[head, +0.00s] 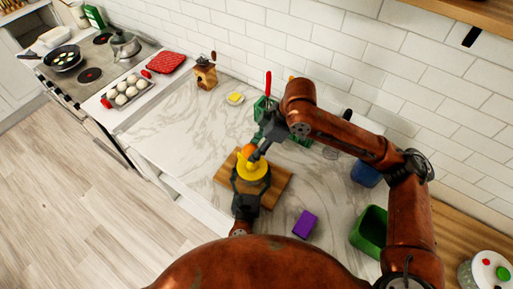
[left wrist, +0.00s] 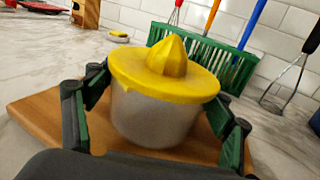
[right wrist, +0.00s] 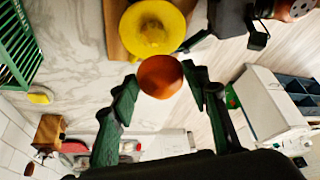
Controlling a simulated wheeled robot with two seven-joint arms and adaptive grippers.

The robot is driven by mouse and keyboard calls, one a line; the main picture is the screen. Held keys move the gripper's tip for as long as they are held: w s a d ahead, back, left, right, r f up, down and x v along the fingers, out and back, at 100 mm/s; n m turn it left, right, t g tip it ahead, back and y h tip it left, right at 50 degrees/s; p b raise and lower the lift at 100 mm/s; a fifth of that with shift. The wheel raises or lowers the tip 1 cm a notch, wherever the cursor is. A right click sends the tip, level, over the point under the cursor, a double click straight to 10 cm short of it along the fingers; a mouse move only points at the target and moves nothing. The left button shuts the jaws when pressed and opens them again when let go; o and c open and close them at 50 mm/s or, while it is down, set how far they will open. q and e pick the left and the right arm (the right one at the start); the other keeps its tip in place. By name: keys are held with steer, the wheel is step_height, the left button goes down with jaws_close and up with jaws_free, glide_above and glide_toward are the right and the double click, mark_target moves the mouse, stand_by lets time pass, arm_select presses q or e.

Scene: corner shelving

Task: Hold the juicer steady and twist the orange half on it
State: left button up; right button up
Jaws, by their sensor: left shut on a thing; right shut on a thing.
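The juicer has a yellow top with a ribbed cone (left wrist: 168,58) and a grey bowl (left wrist: 155,118). It stands upright on a wooden board (head: 281,186). My left gripper (left wrist: 160,115) is shut around the bowl, one finger on each side. The orange half (right wrist: 160,76) is in my right gripper (right wrist: 162,82), which is shut on it. In the head view the orange half (head: 248,150) shows by the far edge of the yellow top (head: 252,168). The cone is bare in the left wrist view, and the orange half is out of that view. Its height above the juicer is unclear.
A green rack (left wrist: 215,68) with upright utensils stands behind the juicer. A purple block (head: 305,224) lies right of the board, with a green bin (head: 370,232) and a blue container (head: 365,174) farther right. The counter left of the board is mostly clear.

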steer(key=shift+d+f, duration=0.1)
steer(key=shift+f, duration=3.1)
steer(key=o, duration=0.5)
steer(key=c, duration=0.5)
